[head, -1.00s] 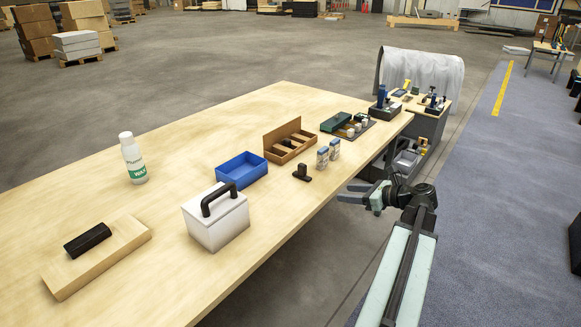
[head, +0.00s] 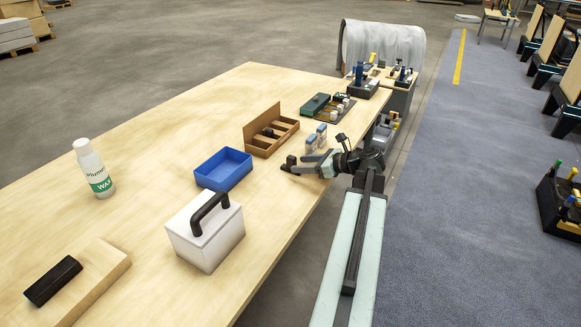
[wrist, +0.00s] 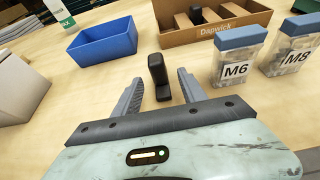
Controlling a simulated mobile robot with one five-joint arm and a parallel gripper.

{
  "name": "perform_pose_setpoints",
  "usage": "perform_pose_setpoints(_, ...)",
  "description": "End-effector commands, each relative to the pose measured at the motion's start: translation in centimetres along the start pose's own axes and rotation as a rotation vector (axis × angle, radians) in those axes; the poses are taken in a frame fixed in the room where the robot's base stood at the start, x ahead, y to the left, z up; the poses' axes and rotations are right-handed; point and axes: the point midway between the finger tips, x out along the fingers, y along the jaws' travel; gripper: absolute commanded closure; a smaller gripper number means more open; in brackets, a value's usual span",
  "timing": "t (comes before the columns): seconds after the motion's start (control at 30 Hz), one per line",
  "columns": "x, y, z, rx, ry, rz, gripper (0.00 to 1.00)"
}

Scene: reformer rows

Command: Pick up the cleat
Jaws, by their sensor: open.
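In the wrist view my gripper (wrist: 160,84) has one finger on each side of the cleat's base, with gaps showing. Its fingers partly hide the cleat in the head view.
Two jars labelled M6 (wrist: 238,60) and M8 (wrist: 292,48) stand close right of the gripper. A blue bin (head: 223,169), a cardboard box (head: 257,138) with another black piece inside, and a white lidded box (head: 206,238) are nearby. Bare table lies between them.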

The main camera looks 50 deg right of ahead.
Motion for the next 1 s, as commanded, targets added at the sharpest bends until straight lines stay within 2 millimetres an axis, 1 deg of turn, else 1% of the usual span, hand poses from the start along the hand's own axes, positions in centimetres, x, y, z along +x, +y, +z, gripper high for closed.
perform_pose_setpoints(0.07,0.3,0.0,0.0,0.0,0.0,0.0,0.51)
perform_pose_setpoints(0.13,1.1,0.1,-0.1,-0.001,0.0,0.002,0.51)
perform_pose_setpoints(0.3,4.1,0.0,-0.3,-0.001,0.0,0.002,0.51)
perform_pose_setpoints(0.37,4.9,0.0,-0.2,0.0,0.0,0.001,0.51)
perform_pose_setpoints(0.43,5.2,0.1,-0.1,0.0,0.0,0.0,0.51)
perform_pose_setpoints(0.57,5.1,0.1,0.0,0.0,0.0,-0.001,0.51)
perform_pose_setpoints(0.6,5.1,0.1,0.1,0.0,0.0,-0.001,0.54)
perform_pose_setpoints(0.67,5.1,0.1,0.1,0.0,0.0,-0.001,0.7)
perform_pose_setpoints(0.7,5.1,0.0,0.0,0.0,0.0,-0.001,0.81)
perform_pose_setpoints(0.77,5.1,0.0,0.0,0.0,0.0,-0.001,0.98)
perform_pose_setpoints(0.8,5.0,0.0,0.0,0.0,0.0,-0.001,1.0)
perform_pose_setpoints(1.0,5.0,0.0,0.0,0.001,0.0,-0.002,1.0)
